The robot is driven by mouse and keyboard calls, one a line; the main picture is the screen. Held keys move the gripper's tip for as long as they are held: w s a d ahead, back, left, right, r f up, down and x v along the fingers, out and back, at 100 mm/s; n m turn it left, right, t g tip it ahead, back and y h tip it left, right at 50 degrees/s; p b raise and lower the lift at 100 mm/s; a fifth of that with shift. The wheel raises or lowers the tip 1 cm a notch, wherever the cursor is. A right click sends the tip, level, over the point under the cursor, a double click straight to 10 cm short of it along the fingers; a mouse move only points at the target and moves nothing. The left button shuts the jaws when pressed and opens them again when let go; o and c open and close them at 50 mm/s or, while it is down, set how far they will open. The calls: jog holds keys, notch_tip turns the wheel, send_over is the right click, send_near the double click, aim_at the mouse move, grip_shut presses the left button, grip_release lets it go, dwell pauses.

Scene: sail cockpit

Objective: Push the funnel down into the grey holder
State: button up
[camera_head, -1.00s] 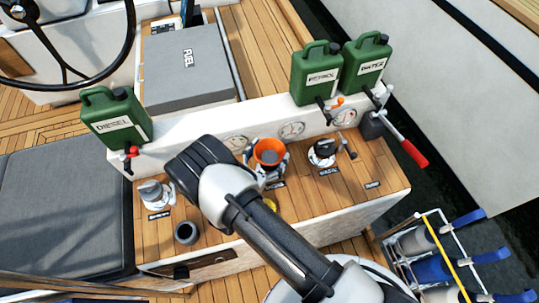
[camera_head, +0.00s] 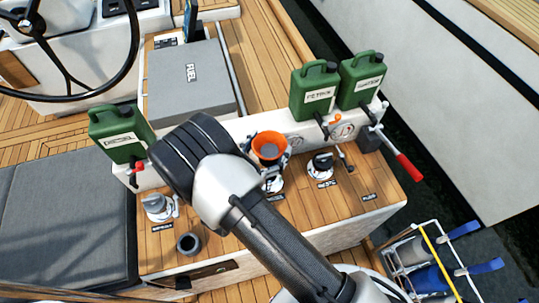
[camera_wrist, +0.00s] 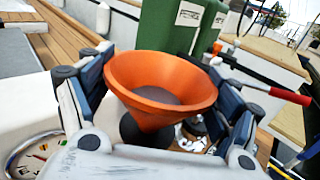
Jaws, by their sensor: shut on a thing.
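The orange funnel (camera_head: 269,146) is held upright, wide mouth up, above the wooden console top. In the wrist view the funnel (camera_wrist: 160,82) fills the space between the two blue-grey fingers of my gripper (camera_wrist: 160,100), which is shut on it. My gripper also shows in the head view (camera_head: 268,160), partly behind my arm. The funnel's lower end is hidden. The grey holder (camera_head: 189,243), a round open cup, stands on the console near its front left edge. It is empty as far as I see, and the funnel is well apart from it.
A grey-topped deck fitting (camera_head: 158,206) stands behind the holder. A black-topped fitting (camera_head: 321,162) is right of the funnel. Green cans labelled diesel (camera_head: 120,133), petrol (camera_head: 315,92) and water (camera_head: 361,80) line the back ledge. A red-handled lever (camera_head: 408,167) sticks out at the right.

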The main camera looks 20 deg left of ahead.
notch_tip(320, 180, up, 8)
jog(key=shift+f+p, duration=0.15)
jog(key=shift+p, duration=0.6)
jog(key=shift+r+p, duration=1)
jog(key=shift+r, duration=0.65)
jog(key=shift+f, duration=0.1)
